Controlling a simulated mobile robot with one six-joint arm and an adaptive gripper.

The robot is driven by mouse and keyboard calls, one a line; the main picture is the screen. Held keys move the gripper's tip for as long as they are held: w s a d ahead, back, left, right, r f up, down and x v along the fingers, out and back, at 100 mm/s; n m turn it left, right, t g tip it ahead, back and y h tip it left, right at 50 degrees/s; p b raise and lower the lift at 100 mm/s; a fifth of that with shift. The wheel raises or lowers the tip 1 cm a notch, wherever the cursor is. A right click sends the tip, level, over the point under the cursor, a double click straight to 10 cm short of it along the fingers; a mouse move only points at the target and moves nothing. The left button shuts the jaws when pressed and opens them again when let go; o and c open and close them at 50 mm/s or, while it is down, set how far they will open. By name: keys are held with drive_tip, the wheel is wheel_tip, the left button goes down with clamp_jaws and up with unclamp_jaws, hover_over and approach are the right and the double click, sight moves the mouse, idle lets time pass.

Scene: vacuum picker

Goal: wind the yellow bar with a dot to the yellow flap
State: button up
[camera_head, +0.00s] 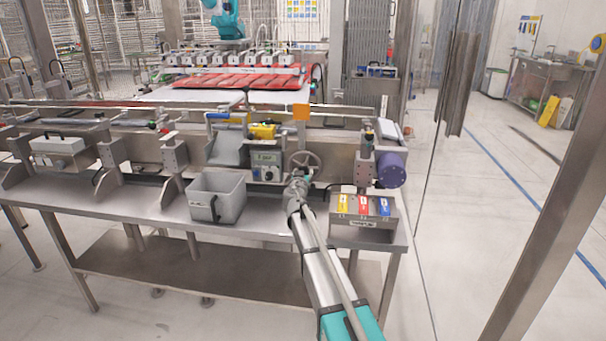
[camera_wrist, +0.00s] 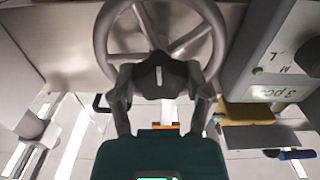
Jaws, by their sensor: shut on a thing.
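My gripper (camera_head: 301,178) is at the grey handwheel (camera_head: 306,160) on the machine's front. In the wrist view my gripper (camera_wrist: 162,82) has its two fingers on either side of the dark hub of the handwheel (camera_wrist: 103,40), shut on it. The hub carries a white line. A yellow piece (camera_head: 262,131) sits on the rail left of the handwheel; a yellow piece also shows in the wrist view (camera_wrist: 249,112). I cannot make out a dot on either piece.
A display box (camera_head: 266,166) stands just left of the handwheel. A grey bin (camera_head: 216,197) is on the bench further left. Bare bench (camera_head: 270,222) lies between the bin and my arm.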

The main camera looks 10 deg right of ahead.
drive_tip(key=shift+w+m, duration=0.1)
drive_tip(key=shift+m, duration=0.3)
drive_tip(key=o, duration=1.1)
drive_tip(key=shift+o, duration=0.2)
drive_tip(key=shift+s, duration=0.2)
drive_tip(key=v, duration=1.1)
drive_tip(key=shift+s, duration=0.3)
drive_tip(key=shift+a, duration=0.15)
